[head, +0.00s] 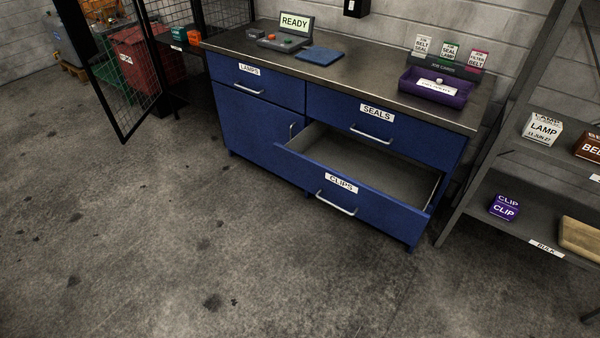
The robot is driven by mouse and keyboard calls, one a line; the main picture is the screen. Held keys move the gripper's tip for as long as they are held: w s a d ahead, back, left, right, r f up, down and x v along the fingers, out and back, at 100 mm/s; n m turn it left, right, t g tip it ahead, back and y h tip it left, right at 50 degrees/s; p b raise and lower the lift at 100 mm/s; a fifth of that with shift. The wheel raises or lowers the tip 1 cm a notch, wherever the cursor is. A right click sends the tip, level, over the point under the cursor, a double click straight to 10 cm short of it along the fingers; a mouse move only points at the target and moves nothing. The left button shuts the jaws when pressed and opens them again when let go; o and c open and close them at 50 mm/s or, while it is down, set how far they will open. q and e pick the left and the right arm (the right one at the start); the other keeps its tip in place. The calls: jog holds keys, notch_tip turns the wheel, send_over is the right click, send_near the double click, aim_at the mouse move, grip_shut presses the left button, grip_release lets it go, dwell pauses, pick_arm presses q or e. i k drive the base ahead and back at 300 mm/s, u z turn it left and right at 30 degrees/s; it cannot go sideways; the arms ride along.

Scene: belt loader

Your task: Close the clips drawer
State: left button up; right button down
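The clips drawer (357,197) is the lower right drawer of a blue workbench cabinet (250,129). It is pulled well out, and its grey inside (370,170) shows empty where I can see it. Its front carries a CLIPS label (341,183) and a silver bar handle (336,205). The seals drawer (395,130) above it and the lamps drawer (255,82) are shut. Neither of my grippers shows in the head view.
A grey shelf rack (483,217) stands close on the right, with a purple clip box (505,207) and a lamp box (541,130). An open mesh door (124,85) stands at the left. The concrete floor (170,220) before the cabinet is clear.

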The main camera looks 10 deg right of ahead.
aim_at(391, 190)
jog(key=u, duration=0.5)
jog(key=i, duration=0.8)
jog(key=z, duration=0.55)
jog(key=i, duration=0.8)
jog(key=z, duration=0.8)
